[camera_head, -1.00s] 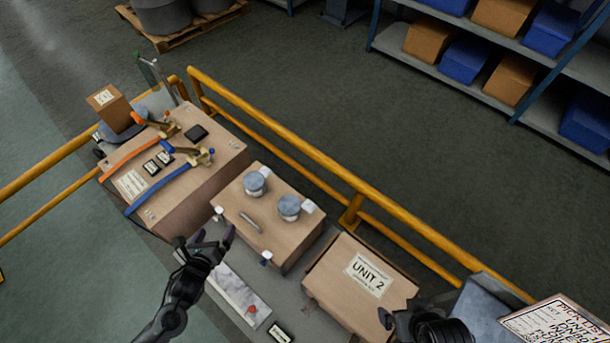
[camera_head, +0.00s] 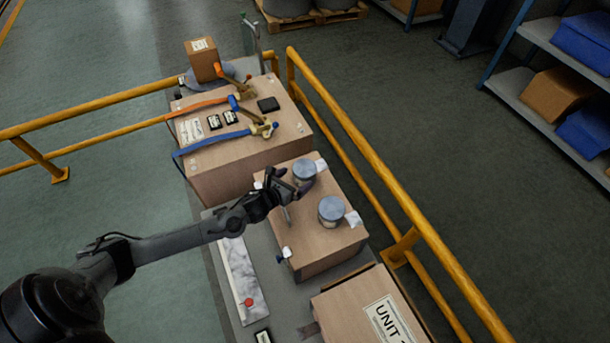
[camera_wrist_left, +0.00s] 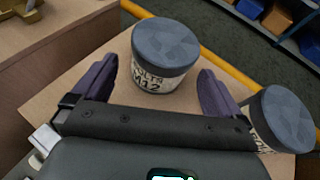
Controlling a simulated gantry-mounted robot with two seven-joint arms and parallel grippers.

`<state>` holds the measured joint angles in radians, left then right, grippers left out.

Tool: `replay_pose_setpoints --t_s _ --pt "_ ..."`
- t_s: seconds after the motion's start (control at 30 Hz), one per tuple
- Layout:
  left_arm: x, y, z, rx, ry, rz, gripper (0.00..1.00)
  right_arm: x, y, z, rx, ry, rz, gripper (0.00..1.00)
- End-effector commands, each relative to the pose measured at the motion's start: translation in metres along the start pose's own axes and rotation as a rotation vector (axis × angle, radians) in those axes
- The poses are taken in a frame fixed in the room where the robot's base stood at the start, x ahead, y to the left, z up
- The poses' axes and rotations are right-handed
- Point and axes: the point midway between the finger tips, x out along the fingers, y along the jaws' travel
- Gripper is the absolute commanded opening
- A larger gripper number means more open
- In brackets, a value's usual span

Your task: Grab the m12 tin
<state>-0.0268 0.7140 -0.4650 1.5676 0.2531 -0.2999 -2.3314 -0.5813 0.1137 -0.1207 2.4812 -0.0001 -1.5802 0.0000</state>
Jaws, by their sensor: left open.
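The m12 tin (camera_head: 304,170) is a round tin with a grey lid. It stands upright on the far part of a brown box top. In the left wrist view the tin (camera_wrist_left: 163,60) shows a white label reading BOLTS M12. My left gripper (camera_head: 284,181) is open at the tin's left side. In the wrist view its two purple fingers point toward the tin, one on each side of it with gaps. A second similar tin (camera_head: 331,211) stands nearer on the same box; its label is partly cut off in the wrist view (camera_wrist_left: 280,118). My right gripper is out of view.
The brown box (camera_head: 322,249) under the tins also holds white tags and a small metal rod. A larger box (camera_head: 240,154) with orange and blue handled tools stands behind. The UNIT box (camera_head: 355,308) is in front. A yellow rail (camera_head: 385,185) runs along the right.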

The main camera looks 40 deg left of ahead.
Motion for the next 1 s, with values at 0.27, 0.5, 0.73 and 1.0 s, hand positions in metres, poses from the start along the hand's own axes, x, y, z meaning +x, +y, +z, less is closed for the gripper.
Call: replay_pose_setpoints --t_s 0.27,0.5,0.73,1.0 --pt "0.017 -0.001 0.000 -0.003 -0.001 0.000 1.00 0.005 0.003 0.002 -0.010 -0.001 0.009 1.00" --pt "0.048 -0.003 0.001 -0.004 -0.001 0.001 1.00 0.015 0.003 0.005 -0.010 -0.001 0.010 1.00" --pt "0.060 -0.003 0.002 -0.001 0.000 0.000 1.00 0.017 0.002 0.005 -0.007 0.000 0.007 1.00" --pt "0.060 -0.003 0.002 -0.001 0.000 0.000 0.88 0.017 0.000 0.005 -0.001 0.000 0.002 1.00"
